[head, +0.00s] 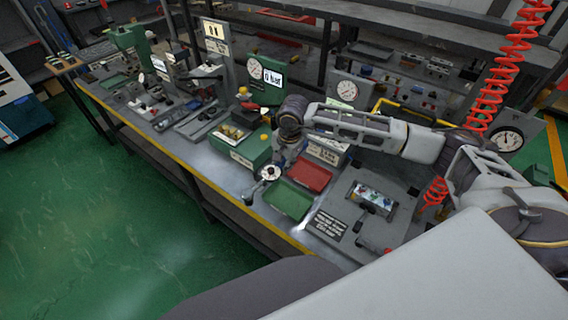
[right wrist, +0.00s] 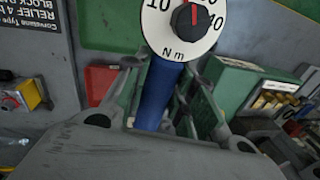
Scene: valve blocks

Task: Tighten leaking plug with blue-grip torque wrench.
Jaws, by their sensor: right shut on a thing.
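My right gripper (head: 286,152) is over the workbench near its front edge, just behind the green tray. It is shut on the torque wrench, whose white round dial (head: 269,173) shows below it in the head view. In the right wrist view the gripper (right wrist: 157,85) closes around the wrench's blue grip (right wrist: 155,100). The dial (right wrist: 182,22), marked N m, has a black knob at its centre. In the head view the wrench reaches down-left towards the bench edge. I cannot pick out a leaking plug. My left gripper is not in view.
A green tray (head: 288,201) and a red tray (head: 309,176) lie beside the wrench. A grey plate with a valve block (head: 371,199) is to the right. A green box (head: 247,153) stands left. Gauges and fittings crowd the back; the green floor in front is clear.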

